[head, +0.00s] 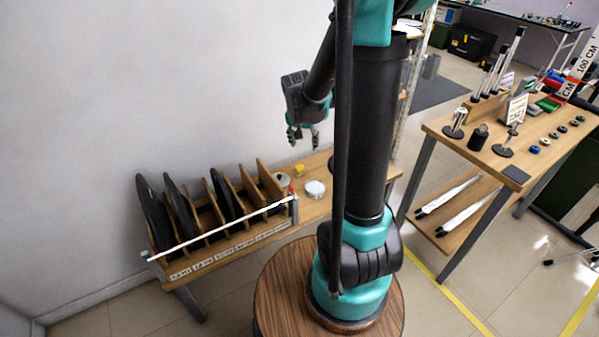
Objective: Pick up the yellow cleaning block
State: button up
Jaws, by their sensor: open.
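The yellow cleaning block (299,170) is a small yellow piece lying on the low wooden table (318,208), just to the right of the rack. My gripper (303,140) is open, pointing down above the table. In the picture it appears a little above the block, with a gap between them. How far it is from the block in depth is hard to tell. Nothing shows between its fingers.
A wooden rack (215,240) holding several dark discs fills the table's left part. A round white-topped item (315,189) lies close to the block. A grey round item (281,179) is by the rack's end. Another table (510,165) with tools stands at right.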

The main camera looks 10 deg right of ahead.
jog(key=w+f+m+g+h, duration=0.1)
jog(key=w+f+m, duration=0.45)
jog(key=w, duration=0.75)
jog(key=m+h, duration=0.2)
jog(key=m, duration=0.1)
send_near(299, 166)
jog(key=shift+g, duration=0.3)
jog(key=x, duration=0.5)
jog(key=shift+s+d, duration=0.25)
jog(key=shift+d, duration=0.05)
jog(key=shift+w+a+x, duration=0.1)
jog(key=shift+w+x, duration=0.05)
jog(key=shift+x, duration=1.15)
jog(key=shift+w+a+x, duration=0.15)
jog(key=shift+w+x, duration=0.05)
jog(key=shift+x, duration=1.1)
jog(key=c, duration=1.3)
jog(key=shift+o, duration=0.2)
jog(key=shift+r, duration=0.1)
notch_tip(299, 166, up, 20)
